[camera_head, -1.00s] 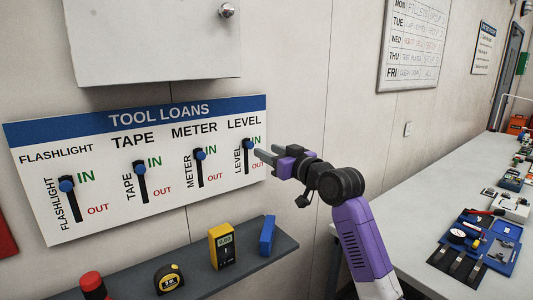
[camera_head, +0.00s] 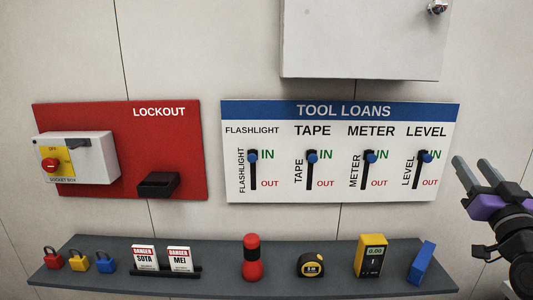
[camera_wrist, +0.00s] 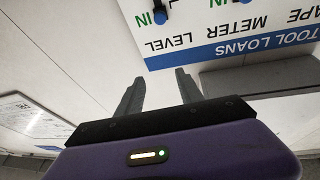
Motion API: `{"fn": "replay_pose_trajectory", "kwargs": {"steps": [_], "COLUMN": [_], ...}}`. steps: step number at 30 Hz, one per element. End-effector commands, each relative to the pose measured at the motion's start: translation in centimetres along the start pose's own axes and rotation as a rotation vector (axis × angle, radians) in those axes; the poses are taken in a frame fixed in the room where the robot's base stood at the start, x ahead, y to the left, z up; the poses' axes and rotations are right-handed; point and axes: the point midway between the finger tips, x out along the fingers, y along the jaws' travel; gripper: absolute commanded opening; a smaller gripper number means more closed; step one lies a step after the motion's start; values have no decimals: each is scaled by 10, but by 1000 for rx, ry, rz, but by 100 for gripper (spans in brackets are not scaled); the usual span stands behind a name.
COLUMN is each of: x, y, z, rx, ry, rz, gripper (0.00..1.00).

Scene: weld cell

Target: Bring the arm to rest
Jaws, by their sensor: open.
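My gripper (camera_head: 476,174) is at the right edge of the head view, to the right of the TOOL LOANS board (camera_head: 343,193). Its two grey fingers are apart with nothing between them. The fingers also show in the wrist view (camera_wrist: 157,90), empty, with the board upside down above. Part of my arm is cut off by the head view's right edge. The board's blue knobs for flashlight (camera_head: 253,157), tape (camera_head: 312,157), meter (camera_head: 370,157) and level (camera_head: 428,157) all sit at the top of their slots, beside IN.
A shelf (camera_head: 210,284) below holds padlocks, danger tags, a red flashlight (camera_head: 253,262), a tape measure (camera_head: 311,266), a yellow meter (camera_head: 371,256) and a blue level (camera_head: 420,263). A red LOCKOUT board (camera_head: 175,135) hangs left. A grey cabinet (camera_head: 365,40) hangs above.

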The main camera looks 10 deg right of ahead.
Motion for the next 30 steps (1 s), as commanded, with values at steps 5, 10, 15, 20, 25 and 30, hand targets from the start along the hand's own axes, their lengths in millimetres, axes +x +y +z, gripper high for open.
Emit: {"fn": "replay_pose_trajectory", "kwargs": {"steps": [5, 10, 15, 20, 25, 30], "x": [-48, -103, -164, -224, -288, -353], "y": [-23, -51, -79, -104, -128, -147], "z": [35, 68, 98, 120, 134, 142], "rx": [59, 101, 121, 124, 110, 82], "ry": [35, 42, 20, -23, -84, -163], "rz": [38, 66, 79, 74, 48, 1], "gripper": [44, 44, 44, 44, 44, 44]}}
